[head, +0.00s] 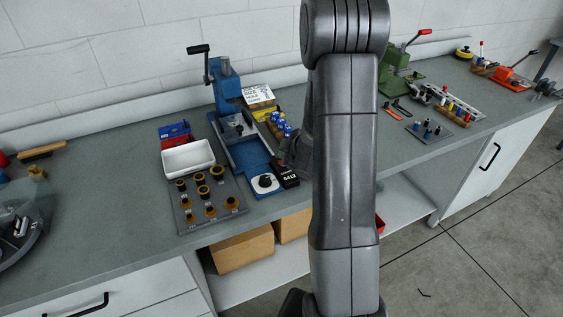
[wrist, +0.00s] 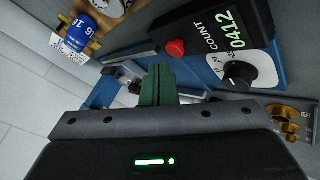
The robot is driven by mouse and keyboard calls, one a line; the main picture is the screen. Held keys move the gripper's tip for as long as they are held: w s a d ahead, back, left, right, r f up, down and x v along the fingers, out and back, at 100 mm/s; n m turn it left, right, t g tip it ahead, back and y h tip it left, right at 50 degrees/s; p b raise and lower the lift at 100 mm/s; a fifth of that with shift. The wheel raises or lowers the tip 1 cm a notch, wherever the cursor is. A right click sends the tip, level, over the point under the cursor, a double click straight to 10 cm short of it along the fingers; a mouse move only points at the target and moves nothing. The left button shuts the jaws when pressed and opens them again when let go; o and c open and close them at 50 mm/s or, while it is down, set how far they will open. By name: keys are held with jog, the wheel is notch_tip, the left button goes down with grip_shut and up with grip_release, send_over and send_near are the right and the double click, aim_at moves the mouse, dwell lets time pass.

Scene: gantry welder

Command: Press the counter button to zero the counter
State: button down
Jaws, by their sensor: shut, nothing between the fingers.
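The counter (wrist: 215,32) is a black box in the wrist view, marked COUNT, with green digits reading 0412. Its red button (wrist: 176,48) sits at the box's left end. In the head view the counter (head: 285,176) lies at the bench's front edge, beside the blue press base; the button cannot be made out there. My gripper (wrist: 158,84) is shut and empty, with its green fingertips just below the red button in the wrist picture. I cannot tell whether they touch it. In the head view the gripper (head: 296,150) is partly hidden by my arm.
A white dial plate with a black knob (wrist: 239,75) is beside the counter. The blue press (head: 228,90), white tray (head: 188,158) and grey plate of brass-coloured parts (head: 208,215) are close by. Blue-labelled parts (head: 278,124) stand behind.

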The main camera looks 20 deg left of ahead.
jog(key=shift+f+b, duration=0.35)
jog(key=shift+f, duration=0.1)
jog(key=shift+f+b, duration=0.4)
jog(key=shift+f, duration=0.05)
dwell(0.7)
jog(key=shift+r, duration=0.15)
jog(key=shift+r+p, duration=0.75)
jog(key=shift+p, duration=0.1)
notch_tip(320, 180, up, 5)
jog(key=p, duration=0.5)
jog(key=shift+r, duration=0.1)
dwell(0.6)
